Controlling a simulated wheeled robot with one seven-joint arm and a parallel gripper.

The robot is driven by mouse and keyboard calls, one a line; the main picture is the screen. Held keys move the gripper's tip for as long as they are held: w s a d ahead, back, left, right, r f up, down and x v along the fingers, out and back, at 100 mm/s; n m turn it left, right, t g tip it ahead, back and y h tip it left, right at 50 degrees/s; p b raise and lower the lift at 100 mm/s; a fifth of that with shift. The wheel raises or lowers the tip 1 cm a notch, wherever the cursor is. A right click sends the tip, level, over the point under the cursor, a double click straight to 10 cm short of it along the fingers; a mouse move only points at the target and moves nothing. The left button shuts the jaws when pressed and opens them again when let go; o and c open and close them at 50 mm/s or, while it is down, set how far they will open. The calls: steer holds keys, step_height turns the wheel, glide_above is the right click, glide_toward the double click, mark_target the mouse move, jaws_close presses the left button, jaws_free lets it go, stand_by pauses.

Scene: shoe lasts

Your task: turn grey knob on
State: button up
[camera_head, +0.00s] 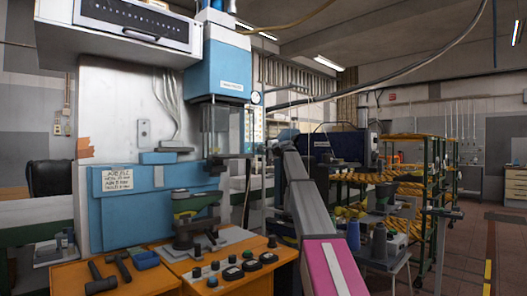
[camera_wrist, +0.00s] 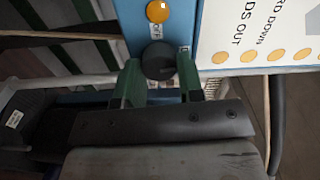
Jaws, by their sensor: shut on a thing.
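The grey knob (camera_wrist: 158,59) is round and dark in the wrist view. It is mounted on a blue panel (camera_wrist: 128,14), just below an orange-yellow round button. My gripper (camera_wrist: 158,68) has green fingers, one on each side of the knob, and it is shut on it. In the head view my arm reaches up and away toward the machines, and I cannot make out the gripper or this knob clearly there.
A white sign (camera_wrist: 265,28) with orange dots is right of the knob. In the head view, a large blue and white machine (camera_head: 125,205) stands left, with an orange bench (camera_head: 160,276) bearing hammers and black knobs. Shelving (camera_head: 410,180) stands right; floor is clear at far right.

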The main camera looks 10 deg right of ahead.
steer(key=shift+m, duration=0.6)
steer(key=o, duration=0.9)
steer(key=shift+s+d, duration=0.1)
steer(key=shift+s, duration=0.05)
steer(key=v, duration=1)
steer(key=shift+s+d, duration=0.15)
steer(key=shift+s, duration=0.05)
